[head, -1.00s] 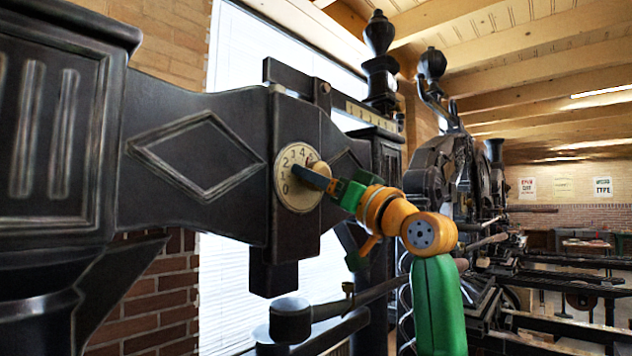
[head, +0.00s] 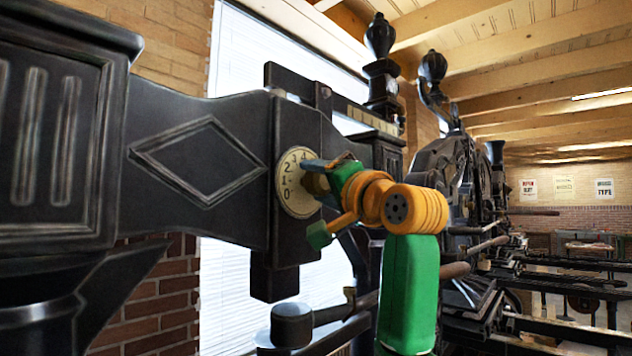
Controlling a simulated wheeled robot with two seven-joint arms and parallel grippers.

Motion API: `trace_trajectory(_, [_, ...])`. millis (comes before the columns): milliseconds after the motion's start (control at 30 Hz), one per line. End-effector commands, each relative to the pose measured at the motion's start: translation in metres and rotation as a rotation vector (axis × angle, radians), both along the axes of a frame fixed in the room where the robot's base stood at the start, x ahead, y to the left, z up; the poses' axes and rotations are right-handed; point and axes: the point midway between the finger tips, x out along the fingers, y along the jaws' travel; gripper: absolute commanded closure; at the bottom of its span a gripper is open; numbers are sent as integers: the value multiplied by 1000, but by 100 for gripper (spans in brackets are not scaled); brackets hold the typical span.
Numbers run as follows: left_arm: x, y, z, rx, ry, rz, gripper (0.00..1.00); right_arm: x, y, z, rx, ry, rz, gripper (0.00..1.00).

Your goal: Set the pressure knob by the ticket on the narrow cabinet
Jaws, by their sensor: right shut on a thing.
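The pressure dial (head: 291,181) is a cream plate with dark numerals on the side of the black press. The numerals 0 to 3 show along its left and upper edge, with part of another; its right side is hidden. The knob is at the dial's middle, mostly covered by my gripper. My right gripper (head: 316,178), on a green and orange arm, is shut on the knob, with one dark finger across the upper right of the dial. My left gripper is out of view. I see no ticket or narrow cabinet.
The press's black beam (head: 195,165) with a diamond moulding runs left of the dial. A dark handle (head: 292,324) juts out below it. More presses (head: 470,200) stand behind at right. Posters hang on the far brick wall.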

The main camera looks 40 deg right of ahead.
Motion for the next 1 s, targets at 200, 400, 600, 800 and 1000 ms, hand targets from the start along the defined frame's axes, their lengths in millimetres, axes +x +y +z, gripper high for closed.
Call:
trace_trajectory(200, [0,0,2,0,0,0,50,0,0,1,45,1,-1,92])
trace_trajectory(400, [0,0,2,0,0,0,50,0,0,1,56,3,-1,92])
trace_trajectory(600, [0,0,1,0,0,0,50,0,0,0,56,3,-1,92])
trace_trajectory(800, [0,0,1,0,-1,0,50,0,0,0,55,4,-1,7])
trace_trajectory(1000, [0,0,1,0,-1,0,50,0,0,0,55,5,0,7])
